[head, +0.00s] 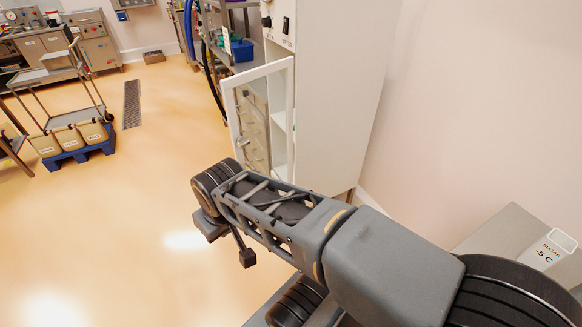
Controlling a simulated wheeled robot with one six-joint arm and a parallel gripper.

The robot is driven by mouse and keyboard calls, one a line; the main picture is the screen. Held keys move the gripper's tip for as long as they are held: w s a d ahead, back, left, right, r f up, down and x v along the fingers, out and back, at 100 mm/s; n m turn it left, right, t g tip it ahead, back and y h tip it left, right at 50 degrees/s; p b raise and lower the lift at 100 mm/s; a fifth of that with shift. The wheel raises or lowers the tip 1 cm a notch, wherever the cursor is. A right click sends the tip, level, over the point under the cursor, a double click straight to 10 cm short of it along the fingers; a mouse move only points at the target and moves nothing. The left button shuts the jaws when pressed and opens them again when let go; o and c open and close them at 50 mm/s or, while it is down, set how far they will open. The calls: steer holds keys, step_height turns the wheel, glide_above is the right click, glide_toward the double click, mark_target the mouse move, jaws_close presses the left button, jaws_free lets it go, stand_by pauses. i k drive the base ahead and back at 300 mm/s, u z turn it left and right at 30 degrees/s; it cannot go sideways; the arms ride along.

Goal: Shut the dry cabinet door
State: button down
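The dry cabinet (330,90) is a tall white unit against the wall right of centre. Its door (231,121), a clear pane in a white frame, stands open, swung out to the left. Pale drawers show through the pane, and part of the cabinet's inside shows right of it. My gripper (228,246) is at the end of my arm, over the floor in front of and below the door, apart from it in the picture. Its two dark fingers look spread, with floor visible between them.
Left of the cabinet stands a rack with a blue bin (242,50) and hoses. A metal cart (60,85) and a blue pallet with labelled tubs (80,150) stand far left. A white labelled container (550,248) is at lower right.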

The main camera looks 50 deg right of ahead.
mark_target(227, 85)
steer(key=z, duration=1.15)
steer(key=i, duration=0.95)
steer(key=z, duration=0.7)
steer(key=k, duration=0.9)
steer(key=u, duration=1.05)
